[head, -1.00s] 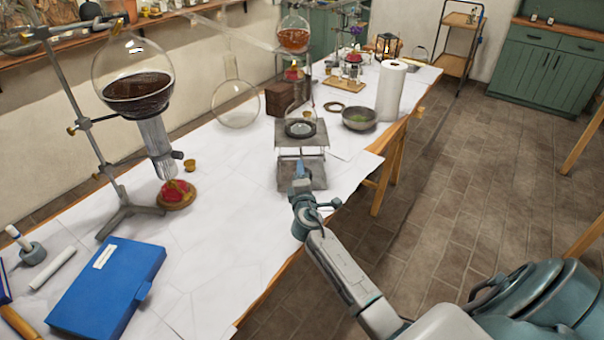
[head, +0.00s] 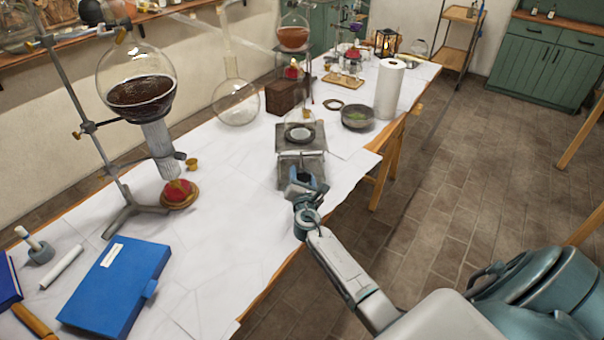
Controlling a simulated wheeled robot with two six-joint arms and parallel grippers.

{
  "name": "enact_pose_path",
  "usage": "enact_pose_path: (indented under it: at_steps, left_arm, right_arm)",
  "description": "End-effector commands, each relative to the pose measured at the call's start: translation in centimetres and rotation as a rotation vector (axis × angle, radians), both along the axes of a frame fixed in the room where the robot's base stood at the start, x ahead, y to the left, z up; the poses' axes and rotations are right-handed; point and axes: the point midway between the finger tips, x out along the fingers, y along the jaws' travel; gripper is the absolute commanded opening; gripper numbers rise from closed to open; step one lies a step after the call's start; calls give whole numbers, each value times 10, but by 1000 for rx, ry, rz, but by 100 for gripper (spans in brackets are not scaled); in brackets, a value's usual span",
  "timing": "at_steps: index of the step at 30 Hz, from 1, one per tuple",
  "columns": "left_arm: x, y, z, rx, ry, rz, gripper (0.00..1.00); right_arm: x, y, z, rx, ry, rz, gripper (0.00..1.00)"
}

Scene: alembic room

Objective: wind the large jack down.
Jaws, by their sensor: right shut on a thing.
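The large jack (head: 314,139) stands near the front edge of the white-covered bench, its top plate raised above its base. A glass vessel with a dark ring (head: 299,132) rests on the plate. My right gripper (head: 304,180) is at the near side of the jack, low in front of its base. It is shut on the jack's front knob, which the fingers mostly hide. My left gripper is not in view.
A bowl (head: 357,116) and a white paper roll (head: 389,88) stand right of the jack.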

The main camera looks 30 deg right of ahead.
Motion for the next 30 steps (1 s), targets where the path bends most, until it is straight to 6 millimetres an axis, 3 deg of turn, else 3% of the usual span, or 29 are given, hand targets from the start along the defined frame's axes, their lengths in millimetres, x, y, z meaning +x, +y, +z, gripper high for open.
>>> enact_pose_path:
  at_steps: [12,29,30]
  left_arm:
    - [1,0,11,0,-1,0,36]
    - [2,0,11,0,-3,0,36]
    - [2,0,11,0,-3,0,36]
  right_arm:
    - [-1,0,-2,-172,102,0,25]
    - [-1,-1,-3,-198,117,0,25]
    - [-1,-1,-3,-198,117,0,52]
